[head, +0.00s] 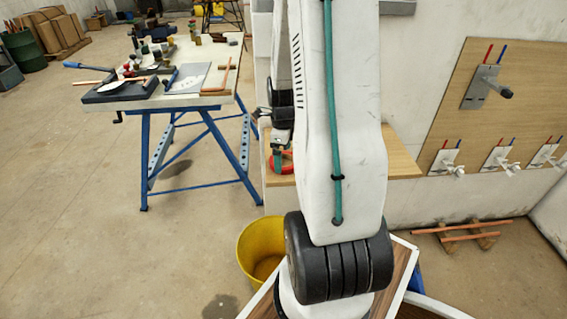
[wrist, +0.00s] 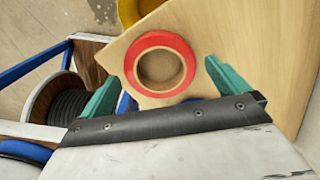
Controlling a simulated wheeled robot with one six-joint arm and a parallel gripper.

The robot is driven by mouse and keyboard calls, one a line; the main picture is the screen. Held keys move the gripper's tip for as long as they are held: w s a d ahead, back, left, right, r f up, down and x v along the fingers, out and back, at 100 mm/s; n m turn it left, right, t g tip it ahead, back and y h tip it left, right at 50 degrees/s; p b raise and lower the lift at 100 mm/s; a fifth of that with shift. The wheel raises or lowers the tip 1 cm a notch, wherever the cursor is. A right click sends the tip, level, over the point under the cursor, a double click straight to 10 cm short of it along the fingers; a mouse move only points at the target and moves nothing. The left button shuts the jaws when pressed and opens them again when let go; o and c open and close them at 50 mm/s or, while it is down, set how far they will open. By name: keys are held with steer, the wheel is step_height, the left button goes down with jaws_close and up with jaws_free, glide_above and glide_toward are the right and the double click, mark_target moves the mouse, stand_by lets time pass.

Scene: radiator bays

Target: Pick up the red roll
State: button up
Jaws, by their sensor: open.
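The red roll (wrist: 188,52) lies flat on a light wooden shelf (wrist: 228,22), near the shelf's corner. It is a ring with a tan inner core. In the head view the red roll (head: 286,161) shows only in part, behind my arm. My gripper (wrist: 160,85) is open, with its two green fingers spread wide. In the wrist view the roll appears between and just beyond the fingertips. Nothing is held. The gap between fingers and roll cannot be judged exactly.
A yellow bucket (head: 257,250) stands on the floor below the shelf. A blue-legged workbench (head: 205,98) with tools is at the left. A wooden wall panel (head: 450,112) with valves and pipes is at the right. Copper pipes (head: 462,237) lie on blocks on the floor.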

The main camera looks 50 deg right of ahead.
steer(key=shift+f, duration=0.85)
steer(key=shift+s, duration=0.1)
steer(key=c, duration=0.8)
steer(key=shift+c, duration=0.2)
steer(key=shift+r, duration=0.5)
steer(key=r, duration=0.1)
steer(key=s+r, duration=0.1)
steer(key=shift+r, duration=0.4)
steer(key=s+d+r, duration=0.1)
steer(key=s+d, duration=0.1)
steer(key=s, duration=1.2)
steer(key=shift+s+d+r, duration=0.15)
steer(key=shift+s+d, duration=0.2)
steer(key=shift+s, duration=0.05)
